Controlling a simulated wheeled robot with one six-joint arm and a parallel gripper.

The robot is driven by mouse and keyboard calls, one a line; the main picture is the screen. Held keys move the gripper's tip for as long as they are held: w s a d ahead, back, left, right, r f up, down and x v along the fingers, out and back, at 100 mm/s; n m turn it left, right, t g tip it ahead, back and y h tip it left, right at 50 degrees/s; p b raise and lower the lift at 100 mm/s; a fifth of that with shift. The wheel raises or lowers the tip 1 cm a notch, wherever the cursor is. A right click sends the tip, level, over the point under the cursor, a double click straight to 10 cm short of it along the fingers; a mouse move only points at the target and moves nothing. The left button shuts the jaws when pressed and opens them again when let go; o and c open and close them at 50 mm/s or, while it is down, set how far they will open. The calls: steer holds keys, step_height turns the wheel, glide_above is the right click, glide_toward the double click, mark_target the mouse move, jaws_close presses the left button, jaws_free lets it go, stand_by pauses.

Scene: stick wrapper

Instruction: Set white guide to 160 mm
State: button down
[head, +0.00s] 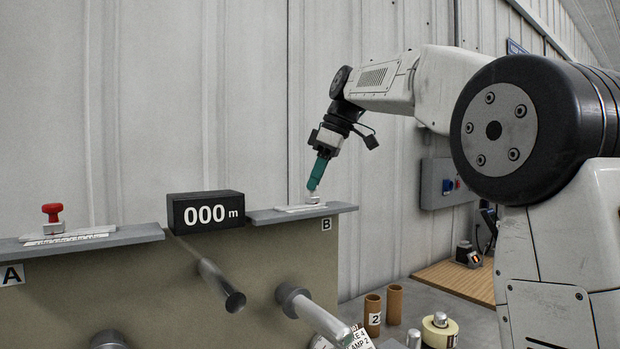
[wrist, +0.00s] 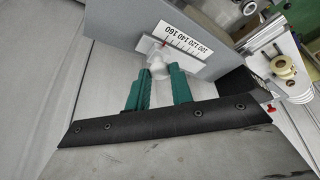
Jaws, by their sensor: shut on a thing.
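The white guide (head: 313,198) sits on a ruled plate on the grey shelf marked B (head: 262,217). The scale (wrist: 190,40) reads 160, 140, 120, 100, upside down in that view. A thin red mark (wrist: 165,42) lies near the 160 end. The exact reading is too small to tell.
A red-knobbed guide (head: 53,213) stands on the shelf marked A at the left. A black display (head: 206,212) reading "000 m" stands between the shelves. Rollers (head: 318,316) stick out below. Brown tubes (head: 394,303) and a tape roll (head: 440,330) stand at lower right.

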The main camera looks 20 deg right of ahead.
steer(key=shift+a, duration=0.1)
steer(key=c, duration=1.2)
jaws_free()
steer(key=v, duration=0.7)
steer(key=shift+r, duration=0.35)
steer(key=shift+s, duration=0.2)
steer(key=s+a+f+m+h, duration=0.1)
steer(key=s+f+m, duration=0.5)
steer(key=s+f, duration=1.1)
steer(key=s+a+f+m+h, duration=0.1)
steer(key=s+f+m, duration=0.5)
steer(key=s+f, duration=1.1)
steer(key=shift+s+g+h, duration=0.4)
steer(key=shift+s+h, duration=0.5)
steer(key=shift+s, duration=0.3)
